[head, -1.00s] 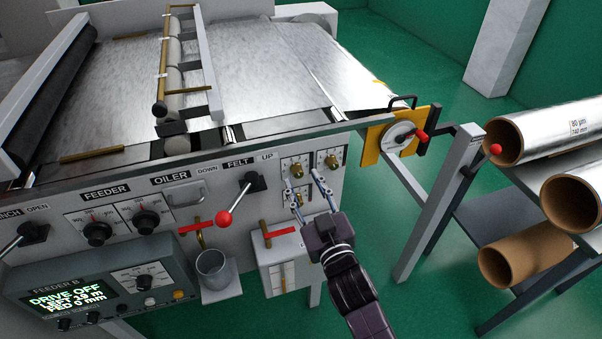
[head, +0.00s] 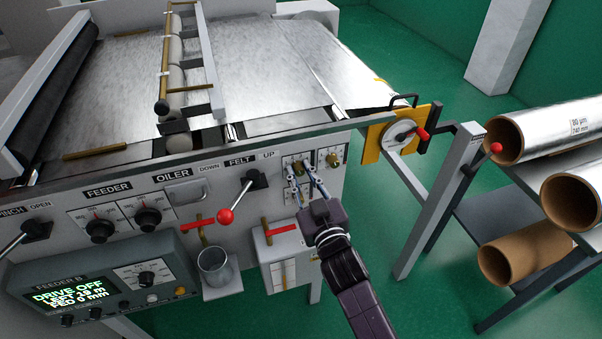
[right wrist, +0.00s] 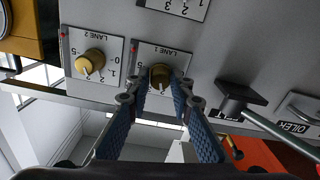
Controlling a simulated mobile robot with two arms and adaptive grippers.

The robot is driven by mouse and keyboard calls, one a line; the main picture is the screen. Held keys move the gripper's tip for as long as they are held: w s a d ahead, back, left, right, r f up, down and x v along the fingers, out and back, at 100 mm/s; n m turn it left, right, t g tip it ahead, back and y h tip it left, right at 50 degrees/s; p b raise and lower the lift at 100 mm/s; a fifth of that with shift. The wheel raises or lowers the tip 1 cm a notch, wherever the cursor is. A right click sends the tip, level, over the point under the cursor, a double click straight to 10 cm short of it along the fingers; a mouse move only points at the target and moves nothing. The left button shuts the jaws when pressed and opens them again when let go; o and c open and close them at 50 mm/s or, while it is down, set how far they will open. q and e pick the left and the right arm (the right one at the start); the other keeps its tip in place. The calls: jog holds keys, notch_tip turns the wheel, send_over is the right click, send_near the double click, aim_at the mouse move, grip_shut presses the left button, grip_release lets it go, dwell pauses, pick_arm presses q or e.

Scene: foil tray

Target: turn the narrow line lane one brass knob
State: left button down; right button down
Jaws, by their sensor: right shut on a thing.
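The lane one brass knob (right wrist: 160,75) sits on a white dial plate marked LANE 1 in the right wrist view, where the picture is upside down. In the head view the same knob (head: 298,168) is partly covered by the fingers. My right gripper (right wrist: 162,82) has its two blue-padded fingers on either side of this knob and is shut on it. In the head view my right gripper (head: 302,180) reaches up to the panel from below. The exact dial setting is hard to read. My left gripper is not in view.
The lane two knob (head: 333,159) is close beside, also seen in the right wrist view (right wrist: 90,62). A red-balled felt lever (head: 226,215) stands out to the left, above a grey cup (head: 214,265). The yellow handwheel plate (head: 388,138) is at the panel's right.

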jog(key=shift+n, duration=0.3)
jog(key=n, duration=0.2)
jog(key=shift+n+p, duration=0.4)
jog(key=n, duration=0.3)
jog(key=shift+a+n, duration=0.1)
jog(key=shift+n, duration=0.3)
jog(key=n, duration=0.4)
jog(key=shift+f+p, duration=0.1)
jog(key=shift+p, duration=0.2)
jog(key=n, duration=0.4)
jog(key=shift+f+n, duration=0.1)
jog(key=shift+n, duration=0.2)
jog(key=c, duration=1.7)
grip_release()
jog(key=shift+s, duration=0.1)
